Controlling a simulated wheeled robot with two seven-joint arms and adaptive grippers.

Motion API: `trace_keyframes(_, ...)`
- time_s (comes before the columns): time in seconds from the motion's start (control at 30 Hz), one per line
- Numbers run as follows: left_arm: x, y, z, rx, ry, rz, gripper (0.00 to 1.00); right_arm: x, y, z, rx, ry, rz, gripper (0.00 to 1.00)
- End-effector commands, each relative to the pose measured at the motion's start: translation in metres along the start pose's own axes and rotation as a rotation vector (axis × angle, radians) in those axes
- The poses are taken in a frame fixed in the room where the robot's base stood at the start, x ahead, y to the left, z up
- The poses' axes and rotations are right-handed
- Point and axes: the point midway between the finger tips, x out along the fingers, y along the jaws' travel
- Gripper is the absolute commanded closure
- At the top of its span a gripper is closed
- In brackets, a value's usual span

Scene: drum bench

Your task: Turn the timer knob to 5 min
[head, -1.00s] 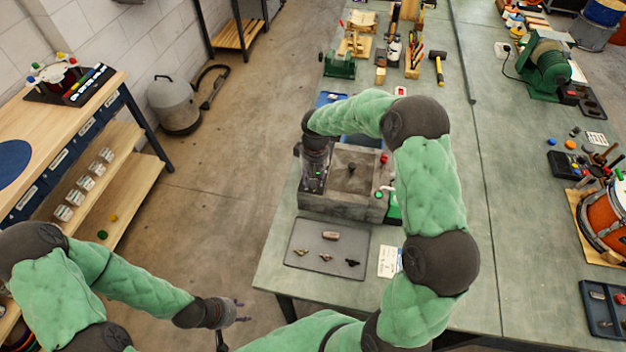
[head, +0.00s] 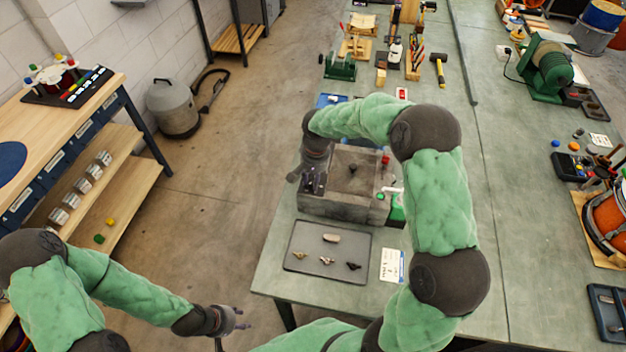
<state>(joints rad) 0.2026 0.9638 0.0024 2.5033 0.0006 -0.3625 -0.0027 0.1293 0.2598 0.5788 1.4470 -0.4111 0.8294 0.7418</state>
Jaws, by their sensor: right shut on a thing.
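A grey box-shaped machine (head: 345,205) stands on the green bench in the middle of the head view. My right gripper (head: 296,176) is at its left end, reaching down over the edge from above. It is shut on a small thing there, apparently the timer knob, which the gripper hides. No dial marks or pointer can be read. My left gripper (head: 240,319) hangs low over the floor, away from the bench. Its fingers look apart and empty.
A grey tray (head: 300,268) with several small parts lies in front of the machine, a white card (head: 391,264) beside it. A red button (head: 385,159) and a green button (head: 380,196) sit at the machine's right side.

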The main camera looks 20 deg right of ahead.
Motion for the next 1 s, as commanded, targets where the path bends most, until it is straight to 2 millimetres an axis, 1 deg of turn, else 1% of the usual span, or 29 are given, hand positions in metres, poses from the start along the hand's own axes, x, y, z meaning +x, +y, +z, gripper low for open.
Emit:
trace_keyframes(0.53, 0.001, -0.0004, 0.0, 0.0, 0.0, 0.0, 0.6, -0.0012, -0.0006, -0.0025, 0.024, 0.009, -0.003, 1.0)
trace_keyframes(0.57, 0.001, -0.0004, -0.0001, 0.0, 0.0, 0.0, 0.6, -0.0012, -0.0006, -0.0025, 0.024, 0.009, -0.003, 0.64)
trace_keyframes(0.6, 0.001, -0.0004, -0.0001, 0.0, 0.0, 0.0, 0.6, -0.0012, -0.0006, -0.0025, 0.024, 0.008, -0.003, 0.53)
trace_keyframes(0.63, 0.001, -0.0004, -0.0001, 0.0, 0.0, 0.0, 0.6, -0.0012, -0.0005, -0.0024, 0.024, 0.008, -0.003, 0.46)
trace_keyframes(1.0, 0.001, -0.0003, -0.0001, 0.0, 0.0, 0.0, 0.6, -0.0026, -0.0001, -0.0012, 0.023, 0.005, -0.001, 0.46)
